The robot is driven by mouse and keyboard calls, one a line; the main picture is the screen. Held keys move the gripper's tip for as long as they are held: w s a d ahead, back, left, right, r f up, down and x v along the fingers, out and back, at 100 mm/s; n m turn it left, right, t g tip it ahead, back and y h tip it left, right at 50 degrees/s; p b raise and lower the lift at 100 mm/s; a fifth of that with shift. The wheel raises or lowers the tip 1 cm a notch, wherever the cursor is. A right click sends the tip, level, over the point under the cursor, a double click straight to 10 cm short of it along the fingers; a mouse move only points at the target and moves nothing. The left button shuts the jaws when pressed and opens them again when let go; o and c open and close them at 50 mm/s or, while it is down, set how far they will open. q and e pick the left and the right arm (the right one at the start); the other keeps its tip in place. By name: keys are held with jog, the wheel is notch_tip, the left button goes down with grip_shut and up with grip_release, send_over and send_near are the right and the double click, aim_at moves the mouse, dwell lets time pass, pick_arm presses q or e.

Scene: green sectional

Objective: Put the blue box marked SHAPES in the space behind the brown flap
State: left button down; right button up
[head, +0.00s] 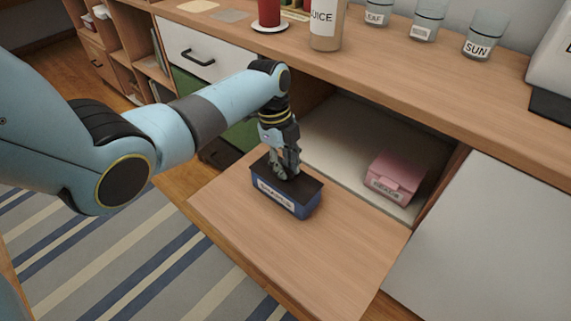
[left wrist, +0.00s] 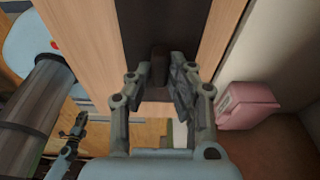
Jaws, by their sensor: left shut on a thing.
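The blue box marked SHAPES (head: 285,200) has a black lid and is over the lowered brown flap (head: 335,245). I cannot tell whether it rests on the flap or hangs just above it. My left gripper (head: 285,172) comes down from above and is shut on the box's lid handle; the handle is mostly hidden in the head view. In the left wrist view the dark lid (left wrist: 147,22) and handle lie between the fingers of my left gripper (left wrist: 160,78). The open space (head: 345,135) is just behind the flap. What looks like my right gripper (left wrist: 72,135) shows small at lower left.
A pink box (head: 395,177) with a label stands inside the space at its right; the left part of the floor there is clear. The countertop (head: 400,70) overhangs the opening. A white closed panel (head: 480,240) is to the right, a white drawer (head: 203,50) to the left.

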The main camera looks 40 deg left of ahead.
dwell(0.3)
pick_arm(q)
jog(key=c, duration=1.2)
grip_release()
jog(key=shift+o, duration=0.2)
notch_tip(320, 180, up, 12)
jog(key=a, duration=0.2)
jog(key=shift+a, duration=0.2)
